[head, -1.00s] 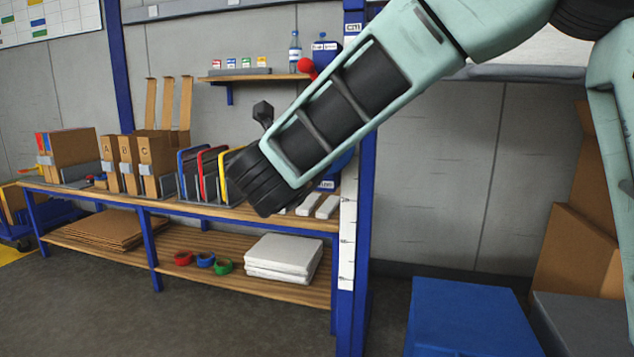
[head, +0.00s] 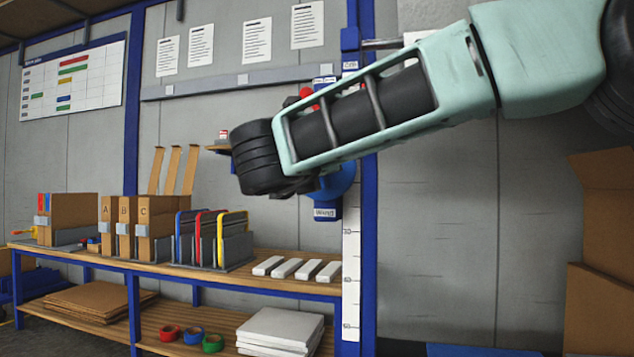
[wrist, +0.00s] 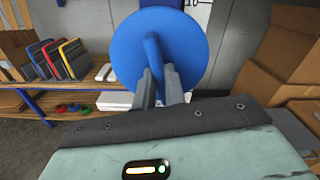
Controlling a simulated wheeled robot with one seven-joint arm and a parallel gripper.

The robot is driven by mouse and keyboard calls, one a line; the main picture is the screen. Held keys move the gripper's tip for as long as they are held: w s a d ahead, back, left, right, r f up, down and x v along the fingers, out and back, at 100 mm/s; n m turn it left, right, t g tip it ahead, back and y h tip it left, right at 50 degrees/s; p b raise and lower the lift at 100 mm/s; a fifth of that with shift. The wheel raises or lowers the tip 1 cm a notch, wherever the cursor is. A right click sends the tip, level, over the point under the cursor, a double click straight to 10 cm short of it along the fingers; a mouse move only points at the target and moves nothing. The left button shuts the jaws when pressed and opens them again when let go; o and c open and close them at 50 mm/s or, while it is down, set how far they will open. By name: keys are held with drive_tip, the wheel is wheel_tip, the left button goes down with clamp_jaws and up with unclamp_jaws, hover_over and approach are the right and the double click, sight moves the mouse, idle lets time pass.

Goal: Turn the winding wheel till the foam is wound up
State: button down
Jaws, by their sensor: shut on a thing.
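The blue winding wheel (wrist: 160,48) fills the upper middle of the wrist view as a round disc with a blue crank handle (wrist: 152,48) on its face. In the head view only part of the wheel (head: 340,184) shows below my forearm. My gripper (wrist: 160,80) is shut on the handle, its two grey fingers on either side of it. In the head view my arm hides the gripper and most of the wheel. I cannot make out any foam being wound.
A bench (head: 170,262) left of the wheel carries box files, coloured panels in a rack (head: 212,240) and white blocks (head: 297,267). A blue post with a white scale (head: 351,260) stands by the wheel. Cardboard (head: 600,250) stands at right.

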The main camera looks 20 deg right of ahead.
drive_tip(key=shift+f, duration=0.1)
idle(0.3)
drive_tip(key=c, duration=1.5)
unclamp_jaws()
drive_tip(key=shift+o, duration=0.2)
drive_tip(key=p+v, duration=0.2)
drive_tip(key=v, duration=1.5)
drive_tip(key=shift+s, duration=0.15)
drive_tip(key=shift+a, duration=0.1)
